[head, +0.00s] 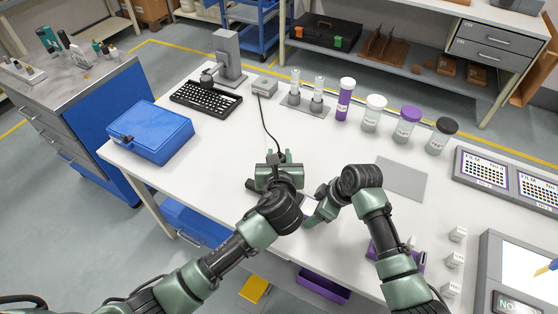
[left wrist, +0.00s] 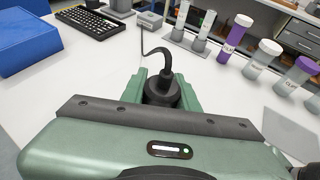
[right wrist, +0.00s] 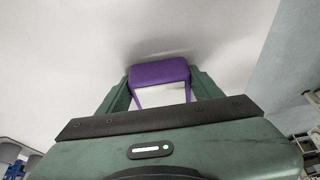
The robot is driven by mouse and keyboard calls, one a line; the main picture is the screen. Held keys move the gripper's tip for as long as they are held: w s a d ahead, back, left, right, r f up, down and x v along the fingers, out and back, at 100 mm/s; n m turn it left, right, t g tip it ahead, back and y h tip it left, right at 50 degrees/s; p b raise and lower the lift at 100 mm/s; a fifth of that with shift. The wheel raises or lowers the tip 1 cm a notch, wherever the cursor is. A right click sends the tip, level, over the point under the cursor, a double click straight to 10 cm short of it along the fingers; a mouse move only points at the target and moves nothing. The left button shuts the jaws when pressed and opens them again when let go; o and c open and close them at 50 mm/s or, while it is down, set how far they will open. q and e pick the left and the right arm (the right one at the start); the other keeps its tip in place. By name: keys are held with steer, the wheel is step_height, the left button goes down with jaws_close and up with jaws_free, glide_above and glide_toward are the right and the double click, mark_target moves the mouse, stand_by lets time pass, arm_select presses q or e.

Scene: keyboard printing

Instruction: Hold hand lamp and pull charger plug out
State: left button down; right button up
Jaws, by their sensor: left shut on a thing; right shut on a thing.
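My left gripper (head: 278,160) is shut on the black charger plug, which shows between its fingers in the left wrist view (left wrist: 161,92). A black cable (head: 264,122) runs from the plug to a small grey box (head: 265,85) at the back of the table. My right gripper (head: 310,214) is shut on a purple and white thing, likely the hand lamp, which shows between its fingers in the right wrist view (right wrist: 160,74). In the head view the arms hide most of it. The two grippers are close together. Whether the plug sits in the lamp is hidden.
A blue case (head: 150,132) and a black keyboard (head: 206,98) are at the left. Several capped bottles, including a purple-capped one (head: 407,122), stand along the back right. A flat grey plate (head: 400,178) lies right of my right arm. Open white table lies between the case and the grippers.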

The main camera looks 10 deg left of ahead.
steer(key=o, duration=1.7)
steer(key=shift+o, duration=0.2)
steer(key=shift+r, duration=0.1)
steer(key=v, duration=1.1)
steer(key=shift+d+r, duration=0.25)
steer(key=shift+r, duration=0.1)
steer(key=shift+s, duration=0.15)
